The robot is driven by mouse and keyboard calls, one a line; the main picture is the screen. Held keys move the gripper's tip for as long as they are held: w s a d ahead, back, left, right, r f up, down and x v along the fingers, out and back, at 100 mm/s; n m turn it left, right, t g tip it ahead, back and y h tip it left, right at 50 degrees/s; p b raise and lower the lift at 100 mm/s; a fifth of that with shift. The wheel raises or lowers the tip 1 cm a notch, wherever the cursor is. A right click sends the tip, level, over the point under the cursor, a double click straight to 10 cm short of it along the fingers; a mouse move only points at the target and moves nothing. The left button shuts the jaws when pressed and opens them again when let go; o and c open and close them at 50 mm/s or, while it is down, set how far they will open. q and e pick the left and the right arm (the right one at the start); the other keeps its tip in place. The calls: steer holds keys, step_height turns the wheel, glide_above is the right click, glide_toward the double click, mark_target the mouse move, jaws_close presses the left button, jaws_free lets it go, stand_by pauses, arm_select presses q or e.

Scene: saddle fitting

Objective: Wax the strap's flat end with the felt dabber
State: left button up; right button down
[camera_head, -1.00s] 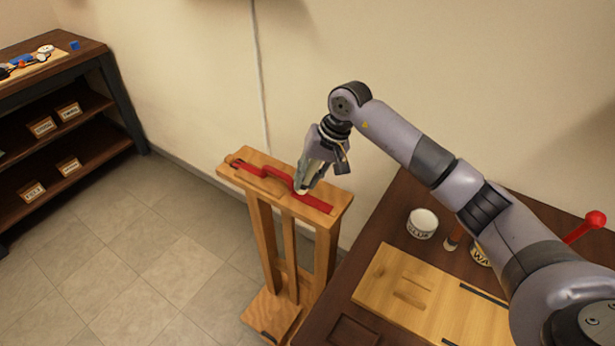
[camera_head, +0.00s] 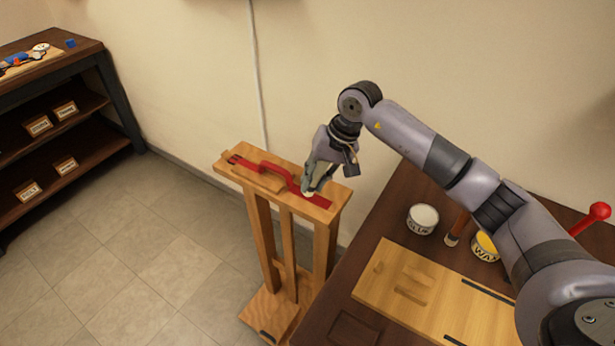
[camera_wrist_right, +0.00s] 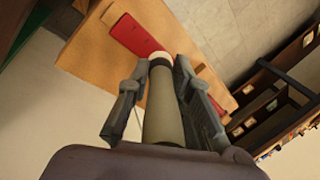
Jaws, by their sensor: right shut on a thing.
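The red strap (camera_head: 272,167) lies along the top of a wooden stand (camera_head: 343,194), with a raised loop in its middle. Its flat end (camera_head: 318,201) lies at the right part of the stand top and also shows in the right wrist view (camera_wrist_right: 137,38). My right gripper (camera_head: 312,178) is shut on the felt dabber, a grey-green handle (camera_wrist_right: 163,118) with a black band and pale tip (camera_head: 307,194). The tip is at the strap by the inner part of the flat end; I cannot tell if it touches. My left gripper is not in view.
On the dark bench (camera_head: 395,217) at right stand a glue tin (camera_head: 422,219), an open wax tin (camera_head: 486,246) with yellow wax, a small brown item (camera_head: 457,229) and a wooden board (camera_head: 385,285). Shelves (camera_head: 60,130) stand at far left. The floor between is clear.

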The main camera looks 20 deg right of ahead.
steer(key=shift+s+d, duration=0.6)
steer(key=shift+s, duration=0.2)
steer(key=shift+s+d+b, duration=0.35)
steer(key=shift+b, duration=0.15)
steer(key=shift+s+d+b, duration=0.3)
steer(key=shift+s+d, duration=0.15)
steer(key=shift+s, duration=0.2)
steer(key=shift+s+d+b, duration=0.3)
steer(key=shift+s+d, duration=0.15)
steer(key=shift+s, duration=0.15)
steer(key=shift+f+b, duration=0.15)
steer(key=shift+b, duration=0.35)
steer(key=shift+w+a+b, duration=0.5)
steer(key=shift+w+a, duration=0.4)
steer(key=shift+w, duration=0.25)
steer(key=shift+w+a+b, duration=0.45)
steer(key=shift+w+a, duration=0.45)
steer(key=shift+w, duration=0.2)
steer(key=shift+w+a+b, duration=0.35)
steer(key=shift+w+a, duration=0.5)
steer(key=shift+w, duration=0.25)
steer(key=shift+r, duration=0.3)
steer(key=shift+r+p, duration=1.1)
steer(key=shift+r, duration=1.75)
